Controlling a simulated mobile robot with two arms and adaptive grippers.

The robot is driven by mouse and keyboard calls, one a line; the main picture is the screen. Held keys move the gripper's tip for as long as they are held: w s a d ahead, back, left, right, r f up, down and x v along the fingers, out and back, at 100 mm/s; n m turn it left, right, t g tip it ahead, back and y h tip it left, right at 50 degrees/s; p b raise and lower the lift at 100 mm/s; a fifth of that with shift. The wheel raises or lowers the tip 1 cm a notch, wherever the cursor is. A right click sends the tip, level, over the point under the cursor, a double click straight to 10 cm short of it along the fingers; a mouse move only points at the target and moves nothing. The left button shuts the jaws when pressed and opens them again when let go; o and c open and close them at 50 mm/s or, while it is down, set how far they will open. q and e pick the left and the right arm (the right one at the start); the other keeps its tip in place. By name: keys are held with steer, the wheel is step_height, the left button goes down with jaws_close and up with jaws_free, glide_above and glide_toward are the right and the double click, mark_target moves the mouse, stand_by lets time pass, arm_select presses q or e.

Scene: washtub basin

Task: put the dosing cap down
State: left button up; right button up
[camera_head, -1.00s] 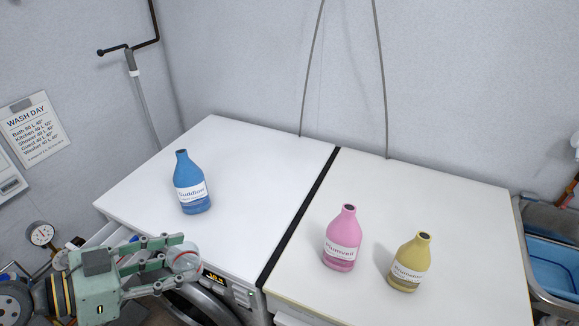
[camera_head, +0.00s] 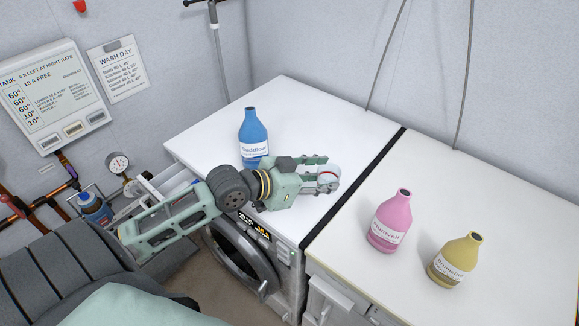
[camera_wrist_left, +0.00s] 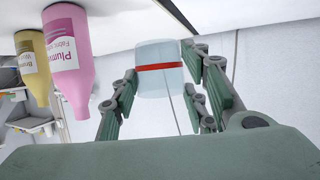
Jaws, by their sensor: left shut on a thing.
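The dosing cap is a clear cup with a red band; it shows in the left wrist view (camera_wrist_left: 160,68) and small in the head view (camera_head: 328,178). My left gripper (camera_head: 322,176) is shut on the dosing cap. It is over the left white machine top (camera_head: 290,100), in front of and to the right of the blue bottle (camera_head: 254,135). In the left wrist view the fingers stand on both sides of the cap. I cannot tell whether the cap touches the top. My right gripper is not in view.
A pink bottle (camera_head: 390,222) and a yellow bottle (camera_head: 455,260) stand on the right white top (camera_head: 480,190). A dark gap (camera_head: 381,161) separates the tops. The back of the left top is clear.

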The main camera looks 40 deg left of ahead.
arm_select(q)
steer(key=a+f, duration=0.1)
steer(key=a, duration=0.1)
steer(key=a+f+b, duration=0.1)
steer(key=a+f, duration=0.1)
steer(key=a, duration=0.1)
steer(key=a+f, duration=0.2)
steer(key=shift+s+a+b, duration=0.2)
steer(key=shift+s+b, duration=0.05)
steer(key=shift+b, duration=0.1)
steer(key=shift+a+f+b, duration=0.15)
steer(key=shift+a+b, duration=0.35)
steer(key=shift+a, duration=0.2)
steer(key=shift+f+b, duration=0.3)
steer(key=shift+f, duration=1.7)
steer(key=shift+f, duration=0.15)
steer(key=o, duration=0.9)
